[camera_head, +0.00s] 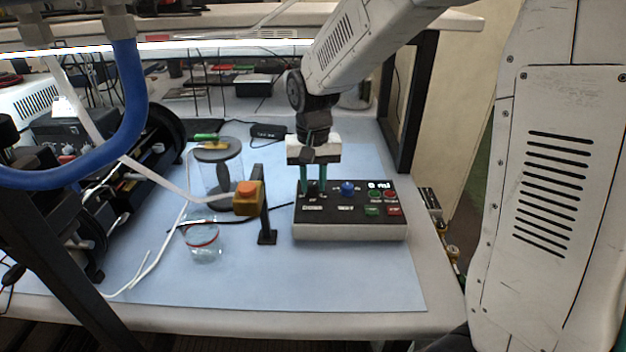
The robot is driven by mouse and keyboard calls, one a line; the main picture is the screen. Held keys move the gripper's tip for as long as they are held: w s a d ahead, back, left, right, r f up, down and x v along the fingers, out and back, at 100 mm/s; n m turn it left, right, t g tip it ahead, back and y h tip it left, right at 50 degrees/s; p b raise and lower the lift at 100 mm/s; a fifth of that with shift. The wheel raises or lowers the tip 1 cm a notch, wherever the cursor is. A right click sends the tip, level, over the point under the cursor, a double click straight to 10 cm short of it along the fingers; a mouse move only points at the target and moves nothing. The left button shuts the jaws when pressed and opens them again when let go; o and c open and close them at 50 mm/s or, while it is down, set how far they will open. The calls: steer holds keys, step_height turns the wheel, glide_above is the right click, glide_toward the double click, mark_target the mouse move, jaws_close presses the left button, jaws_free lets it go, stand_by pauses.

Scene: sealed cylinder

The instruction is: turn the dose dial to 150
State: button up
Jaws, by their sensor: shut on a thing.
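A dark control box (350,231) stands on the blue mat in the middle right. Its lit display (379,185) seems to read 0 with a small unit. A small black dial (316,188) sits at the box's left and a blue knob (347,188) to its right. My gripper (313,193) points straight down with its two green fingers on either side of the black dial, shut on it. The fingers partly hide the dial. Its label and pointer are too small to read, so I cannot tell its setting.
Green and red buttons (372,211) fill the box's right side. To the left are an orange button on a black stand (267,237), a lidded clear cylinder (217,170) and a glass beaker (204,246). The mat's front (330,285) is clear.

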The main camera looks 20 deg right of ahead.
mark_target(313, 185)
steer(key=shift+m, duration=0.7)
steer(key=o, duration=1)
steer(key=shift+r, duration=0.1)
step_height(313, 185, up, 8)
steer(key=shift+f, duration=0.15)
